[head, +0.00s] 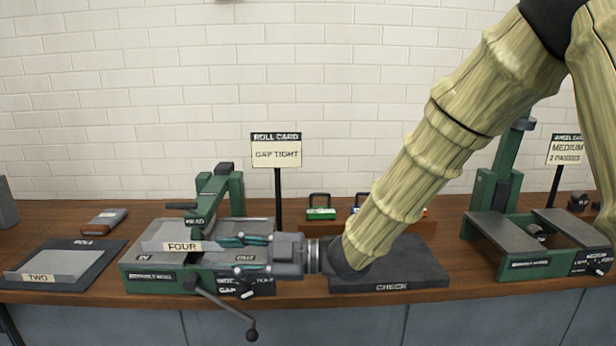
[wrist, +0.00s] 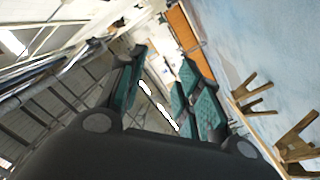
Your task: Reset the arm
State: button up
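My arm comes down from the upper right in the head view and ends in my gripper (head: 236,254) at the left green machine. The gripper points left, with its teal-padded fingers apart. The wrist view also shows the two fingers of my gripper (wrist: 163,64) spread, with nothing between them. A grey plate labelled FOUR (head: 160,235) lies on the green roll machine (head: 150,283), just left of the fingers. I cannot tell whether the fingers touch the plate or the machine.
A crank handle (head: 225,307) juts from the machine's front. A dark CHECK slab (head: 400,284) lies under my forearm. A GAP TIGHT sign (head: 277,155) stands behind. Plate TWO (head: 55,264) lies left; another green machine (head: 520,262) stands right. Space above the left bench is clear.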

jog(key=w+d+f+m+t+h+p, duration=0.1)
jog(key=d+f+m+t+h+p, duration=0.1)
jog(key=d+f+m, duration=0.45)
jog(key=d+f+m+t+h+p, duration=0.1)
jog(key=d+f+m+t+h, duration=0.15)
jog(key=f, duration=0.65)
jog(key=w+d+f+m+t+h+p, duration=0.1)
jog(key=d+f+m+t+h+p, duration=0.15)
jog(key=f+m, duration=0.4)
jog(key=s+d+f+m+g+h+p, duration=0.1)
jog(key=s+d+f+m+h, duration=0.15)
jog(key=s+d+f, duration=0.35)
jog(key=s+d+f+m+g+h+p, duration=0.1)
jog(key=s+d+f+m+h, duration=0.15)
jog(key=d+f, duration=0.45)
jog(key=s+d+f+m+g+h+p, duration=0.1)
jog(key=s+d+f+m+g+h, duration=0.1)
jog(key=s, duration=0.6)
jog(key=s+d+f+m+g+h+p, duration=0.1)
jog(key=s+d+f+m+h, duration=0.1)
jog(key=s+d+f, duration=0.3)
jog(key=s+d+f+m+g+h+p, duration=0.1)
jog(key=s+d+f+m+g, duration=0.1)
jog(key=s+d, duration=0.4)
jog(key=s+f, duration=0.1)
jog(key=s, duration=0.4)
jog(key=shift+s+f+g+h, duration=0.2)
jog(key=shift+g+h, duration=0.1)
jog(key=shift+h, duration=0.1)
